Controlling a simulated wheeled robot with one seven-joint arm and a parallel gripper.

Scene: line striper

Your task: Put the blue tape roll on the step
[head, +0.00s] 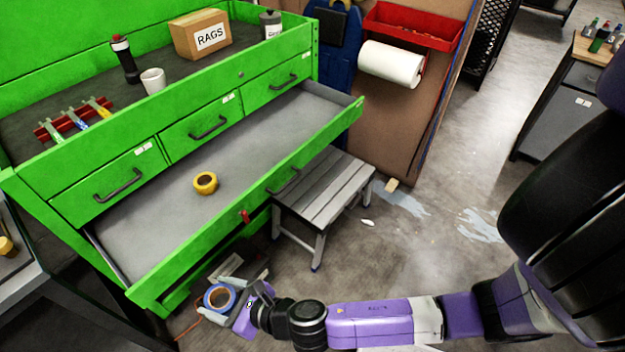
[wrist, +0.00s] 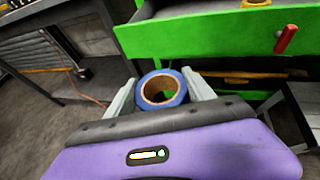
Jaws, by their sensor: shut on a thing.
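The blue tape roll (head: 219,298) is held in my gripper (head: 226,290), in front of the green bench's lower left front. In the wrist view the blue tape roll (wrist: 162,90) sits between the two pale fingers of my gripper (wrist: 161,92), which touch its sides. Its brown core hole faces the camera. The step (head: 325,187) is a small grey slatted stool on the floor, right of the open drawer and farther back than my gripper. Its top looks bare, and its left part is partly hidden by the drawer. A piece of the step shows at the wrist view's right edge (wrist: 301,108).
The wide green drawer (head: 150,235) is pulled out between my gripper and the bench, with a yellow tape roll (head: 205,183) in it. A red-handled thing (head: 244,217) is at its front. Floor right of the step is mostly clear, with a small white scrap (head: 367,222).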

